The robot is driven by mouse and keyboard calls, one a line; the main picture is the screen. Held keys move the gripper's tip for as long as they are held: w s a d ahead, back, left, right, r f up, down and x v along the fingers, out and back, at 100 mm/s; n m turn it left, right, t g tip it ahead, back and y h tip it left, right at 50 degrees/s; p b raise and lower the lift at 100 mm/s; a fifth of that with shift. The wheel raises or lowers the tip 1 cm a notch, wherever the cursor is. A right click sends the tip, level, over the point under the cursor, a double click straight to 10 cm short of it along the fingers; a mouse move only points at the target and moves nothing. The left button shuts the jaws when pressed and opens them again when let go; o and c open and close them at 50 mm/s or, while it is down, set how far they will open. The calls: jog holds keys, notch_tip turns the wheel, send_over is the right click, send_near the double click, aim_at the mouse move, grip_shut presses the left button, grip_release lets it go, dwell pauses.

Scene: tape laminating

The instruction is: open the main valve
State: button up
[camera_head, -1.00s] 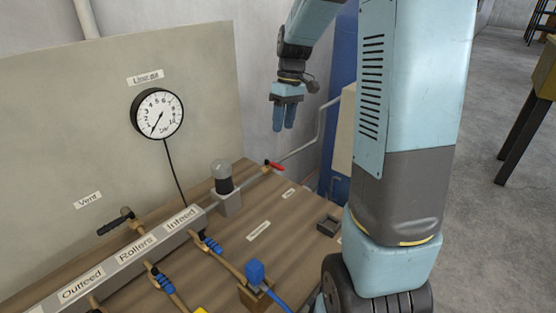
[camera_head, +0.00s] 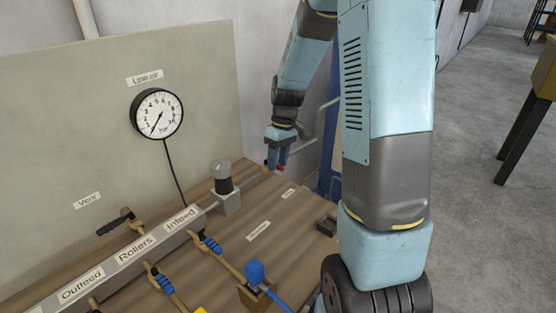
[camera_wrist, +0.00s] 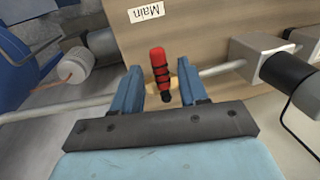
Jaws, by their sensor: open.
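The main valve's red handle (camera_wrist: 159,70) shows in the wrist view, on a brass body in a thin grey pipe (camera_wrist: 222,68). A "Main" label (camera_wrist: 146,12) lies on the board beside it. My gripper (camera_wrist: 162,80) is open, with one blue finger on each side of the handle; I cannot tell whether either touches it. In the head view my gripper (camera_head: 276,162) is down at the valve, and only a bit of the red handle (camera_head: 266,168) shows, the rest hidden behind the fingers.
A filter unit (camera_head: 222,178) stands on the pipe left of the valve. A gauge (camera_head: 157,113) on the back panel reads low. A manifold (camera_head: 130,255) with labelled branches, a vent handle (camera_head: 115,222) and a blue plug (camera_head: 255,272) lie nearer. The wooden board between (camera_head: 270,220) is mostly clear.

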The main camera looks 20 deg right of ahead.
grip_shut()
dwell(0.3)
dwell(0.4)
